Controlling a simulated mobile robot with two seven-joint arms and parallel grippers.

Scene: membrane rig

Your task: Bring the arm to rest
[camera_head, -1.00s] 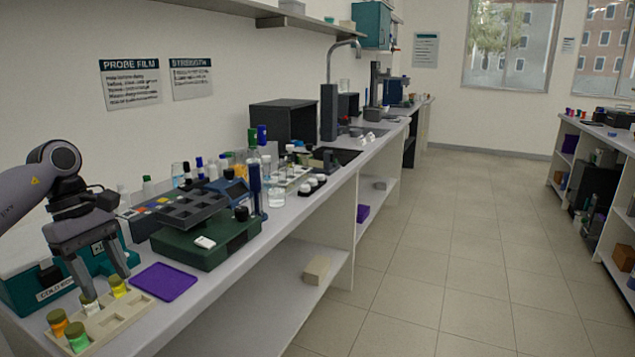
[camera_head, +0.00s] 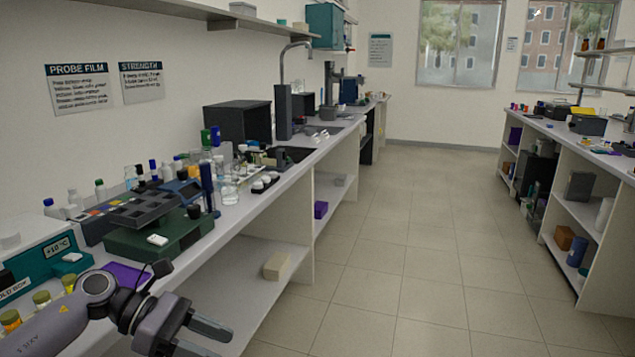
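My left arm comes in from the lower left, and its gripper (camera_head: 220,342) is at the bottom of the picture, in front of the bench edge. Its two fingers are apart, with nothing seen between them. My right gripper is not in view.
A purple mat (camera_head: 122,274) lies partly behind my arm. A green base with a grey tray (camera_head: 160,238), bottles and glassware crowd the long bench. A beige block (camera_head: 277,266) lies on the lower shelf. The floor aisle (camera_head: 410,260) is clear; another bench (camera_head: 590,150) stands at right.

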